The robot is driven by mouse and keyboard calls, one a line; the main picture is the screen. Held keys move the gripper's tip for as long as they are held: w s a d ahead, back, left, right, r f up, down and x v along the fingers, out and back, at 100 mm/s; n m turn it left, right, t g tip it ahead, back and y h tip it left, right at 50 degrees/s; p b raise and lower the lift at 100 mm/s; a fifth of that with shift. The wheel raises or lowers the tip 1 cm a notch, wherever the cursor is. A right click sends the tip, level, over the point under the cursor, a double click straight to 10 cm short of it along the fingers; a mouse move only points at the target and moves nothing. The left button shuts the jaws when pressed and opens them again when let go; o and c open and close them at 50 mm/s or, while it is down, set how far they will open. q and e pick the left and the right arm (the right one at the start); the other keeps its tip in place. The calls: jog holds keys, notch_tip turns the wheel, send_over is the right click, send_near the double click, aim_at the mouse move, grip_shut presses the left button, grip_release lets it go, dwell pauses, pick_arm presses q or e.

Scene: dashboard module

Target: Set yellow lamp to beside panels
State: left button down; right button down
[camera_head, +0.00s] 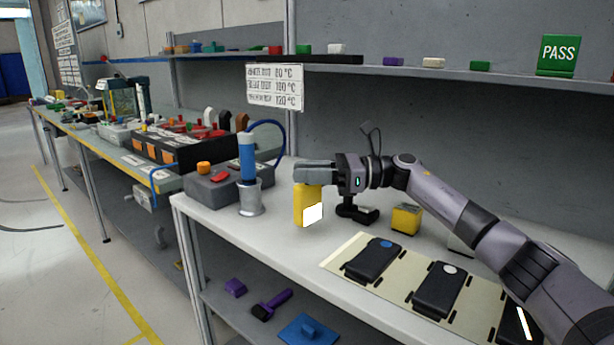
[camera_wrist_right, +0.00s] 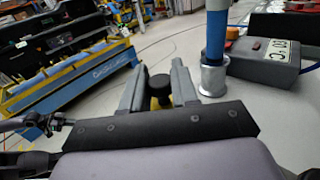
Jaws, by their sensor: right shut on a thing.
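The yellow lamp (camera_head: 302,208) is an upright yellow body with a bright white face, above the left part of the white table. My right gripper (camera_head: 308,176) is shut on its top. In the right wrist view, a dark round cap with yellow below it (camera_wrist_right: 160,92) sits between the fingers of the right gripper (camera_wrist_right: 156,78). Whether the lamp's base touches the table I cannot tell. Dark panels, one with a blue disc (camera_head: 387,244) and one with a pale disc (camera_head: 450,270), lie on a cream mat (camera_head: 345,250) to the right. My left gripper is not in view.
A blue tool stands in a metal cup (camera_head: 250,201) left of the lamp, beside a grey box (camera_head: 205,190) with an orange knob. A small yellow block (camera_head: 406,218) stands behind the mat. Bare white table (camera_head: 285,240) lies between the cup and the mat.

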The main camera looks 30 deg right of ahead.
jog(key=shift+r, duration=0.1)
jog(key=c, duration=0.9)
grip_release()
jog(key=b+v, duration=0.1)
jog(key=v, duration=0.6)
jog(key=shift+d, duration=0.1)
